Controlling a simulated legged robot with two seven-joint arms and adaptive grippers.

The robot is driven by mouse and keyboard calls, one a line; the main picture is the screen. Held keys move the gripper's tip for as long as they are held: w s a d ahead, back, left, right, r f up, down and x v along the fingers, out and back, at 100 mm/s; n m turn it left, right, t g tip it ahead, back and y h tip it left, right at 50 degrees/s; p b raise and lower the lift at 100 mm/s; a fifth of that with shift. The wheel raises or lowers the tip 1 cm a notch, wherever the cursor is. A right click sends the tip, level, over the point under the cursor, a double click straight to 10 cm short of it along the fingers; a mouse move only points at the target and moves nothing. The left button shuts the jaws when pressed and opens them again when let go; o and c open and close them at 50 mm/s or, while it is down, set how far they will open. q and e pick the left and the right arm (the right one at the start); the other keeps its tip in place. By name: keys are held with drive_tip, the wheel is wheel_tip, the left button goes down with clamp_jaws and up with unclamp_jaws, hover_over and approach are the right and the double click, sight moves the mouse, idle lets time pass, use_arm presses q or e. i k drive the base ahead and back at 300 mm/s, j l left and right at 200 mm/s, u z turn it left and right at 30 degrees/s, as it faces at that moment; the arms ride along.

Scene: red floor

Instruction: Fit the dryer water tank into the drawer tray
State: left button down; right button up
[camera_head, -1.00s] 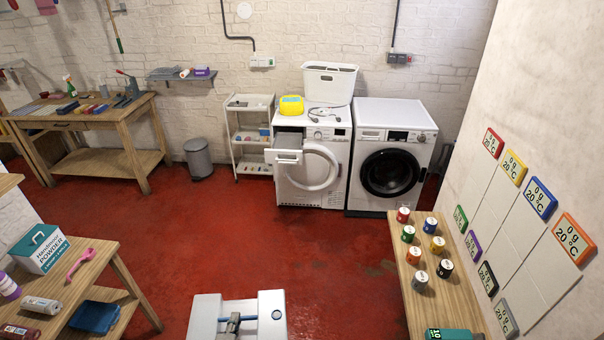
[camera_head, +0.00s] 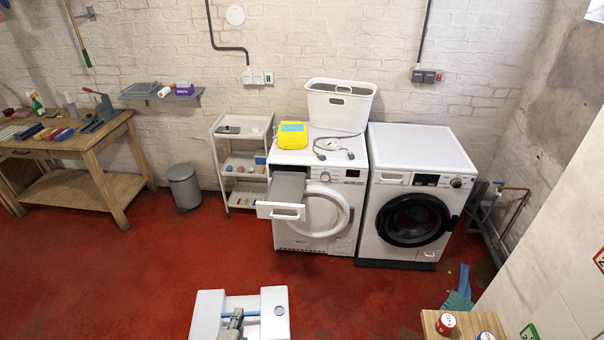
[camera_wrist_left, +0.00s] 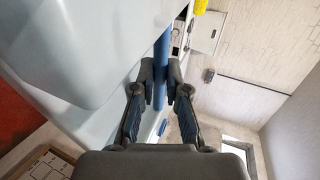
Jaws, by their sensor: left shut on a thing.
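The water tank (camera_head: 208,312) is a pale block with a blue handle bar, low in the middle of the head view. My left gripper (camera_head: 236,318) is over its middle, and the wrist view shows its fingers (camera_wrist_left: 158,85) shut on the blue bar (camera_wrist_left: 161,60). The tank's pale body (camera_wrist_left: 75,50) fills the left of that view. The left white machine, the dryer (camera_head: 330,240), stands against the wall. Its drawer tray (camera_head: 281,211) is pulled out at the upper left, with a grey inside. My right gripper is not in view.
A yellow box (camera_head: 293,135), a cable (camera_head: 335,148) and a white basket (camera_head: 340,105) sit on the dryer. A washing machine (camera_head: 415,190) stands to its right, a white trolley (camera_head: 240,165) to its left. Red floor (camera_head: 150,270) before the dryer is clear.

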sight(287, 189)
drive_tip(key=i+z, duration=0.1)
drive_tip(key=i, duration=0.5)
drive_tip(key=i+j+z, duration=0.1)
drive_tip(key=i, duration=0.5)
drive_tip(key=i+j+z, duration=0.1)
drive_tip(key=i, duration=0.5)
drive_tip(key=i+j+z, duration=0.3)
drive_tip(key=i, duration=0.25)
